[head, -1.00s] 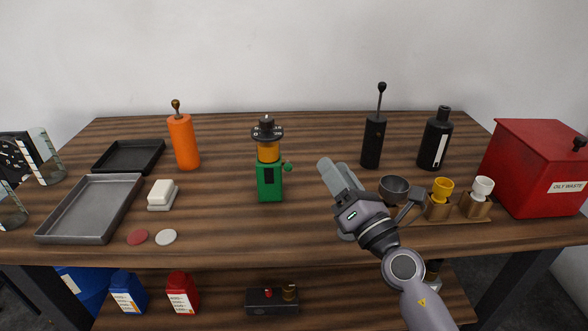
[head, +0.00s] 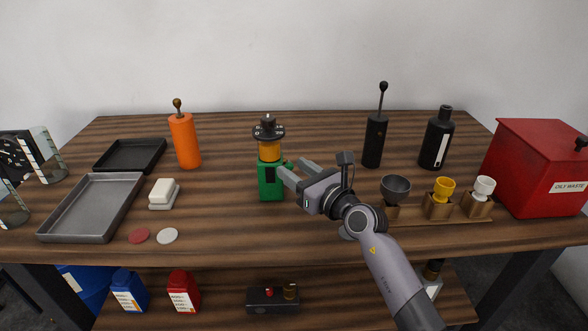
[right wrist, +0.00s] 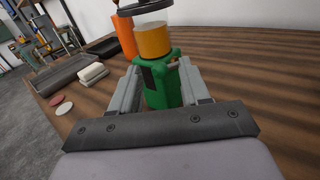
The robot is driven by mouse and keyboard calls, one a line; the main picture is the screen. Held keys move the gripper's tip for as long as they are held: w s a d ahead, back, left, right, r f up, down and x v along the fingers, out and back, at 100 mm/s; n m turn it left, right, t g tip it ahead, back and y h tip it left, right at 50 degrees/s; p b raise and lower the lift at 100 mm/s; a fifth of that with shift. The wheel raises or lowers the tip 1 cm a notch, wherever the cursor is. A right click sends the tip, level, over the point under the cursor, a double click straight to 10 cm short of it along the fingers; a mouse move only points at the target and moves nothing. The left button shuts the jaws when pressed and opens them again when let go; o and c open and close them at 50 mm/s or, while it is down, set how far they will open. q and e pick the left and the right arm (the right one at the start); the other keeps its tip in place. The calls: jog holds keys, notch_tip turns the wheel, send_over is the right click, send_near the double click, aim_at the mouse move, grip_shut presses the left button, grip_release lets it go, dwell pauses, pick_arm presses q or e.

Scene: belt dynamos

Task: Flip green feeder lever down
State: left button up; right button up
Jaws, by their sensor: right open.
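The green feeder (head: 270,186) stands upright on the wooden table, with an orange cylinder (head: 268,151) and a black dial top (head: 268,131). My right gripper (head: 292,167) is open and empty, close to the feeder's right side with its fingers pointing at it. In the right wrist view the green body (right wrist: 163,88) shows between and beyond the two fingers (right wrist: 160,70). The feeder's side lever and its green knob are mostly hidden behind the fingers, so its position is hard to tell. My left gripper is not in view.
An orange bottle (head: 184,142) stands left of the feeder, and a black bottle (head: 374,140) to the right behind my arm. A wooden rack (head: 450,214) with small cups lies right of my wrist. Grey (head: 92,208) and black (head: 130,153) trays are at left. Table in front of the feeder is clear.

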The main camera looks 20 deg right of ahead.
jog(key=shift+w+a, duration=0.2)
jog(key=shift+w, duration=0.3)
grip_shut()
notch_tip(320, 180, down, 2)
jog(key=n+t+y+b, duration=0.1)
jog(key=b, duration=0.7)
jog(key=shift+s+n+t, duration=0.15)
jog(key=shift+n+t, duration=0.25)
jog(key=b, duration=0.3)
jog(key=shift+f+n+y, duration=0.25)
jog(key=shift+n+y, duration=0.05)
jog(key=shift+t+b, duration=0.4)
jog(key=shift+b, duration=0.5)
jog(key=shift+r, duration=0.1)
